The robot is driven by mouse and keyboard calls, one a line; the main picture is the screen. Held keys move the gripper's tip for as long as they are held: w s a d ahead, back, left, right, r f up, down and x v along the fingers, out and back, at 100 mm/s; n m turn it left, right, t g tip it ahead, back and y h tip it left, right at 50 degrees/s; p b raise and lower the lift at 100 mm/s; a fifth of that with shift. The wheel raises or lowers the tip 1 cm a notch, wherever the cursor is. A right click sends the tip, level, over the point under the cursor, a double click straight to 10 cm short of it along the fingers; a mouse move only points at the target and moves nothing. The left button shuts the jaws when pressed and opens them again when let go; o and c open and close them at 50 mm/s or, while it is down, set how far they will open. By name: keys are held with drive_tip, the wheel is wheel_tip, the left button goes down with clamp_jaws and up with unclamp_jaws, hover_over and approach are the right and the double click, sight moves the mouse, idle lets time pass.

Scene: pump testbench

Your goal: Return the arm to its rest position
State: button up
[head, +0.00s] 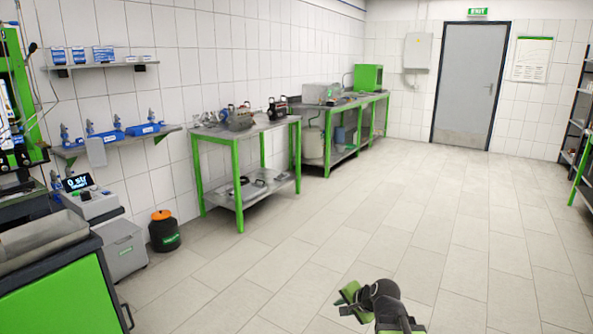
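My gripper (350,300) is at the bottom of the head view, right of centre. It is the green and black end of my dark arm, held over the bare tiled floor. It touches no furniture or object that I can see. The fingers are small and partly hidden by the wrist, so I cannot tell whether they are open or shut. The rest of my arm is mostly below the frame.
A green-legged table (243,138) with pumps stands at the left wall. A black canister with an orange lid (164,230) stands on the floor. A green cabinet (65,297) is at lower left. A grey door (466,85) is at the back. The middle floor is clear.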

drive_tip(key=s+a+f+n+g+h, duration=0.1)
drive_tip(key=s+a+f+n+g, duration=0.3)
drive_tip(key=s, duration=0.3)
drive_tip(key=s+d+f+n+g+h, duration=0.2)
drive_tip(key=s+d+n+g+h, duration=0.1)
drive_tip(key=s+d+n, duration=0.3)
wheel_tip(320, 180, up, 22)
drive_tip(key=s+p, duration=0.1)
drive_tip(key=p, duration=2.1)
drive_tip(key=shift+a+r, duration=0.15)
drive_tip(key=shift+r, duration=0.1)
drive_tip(key=shift+s, duration=0.1)
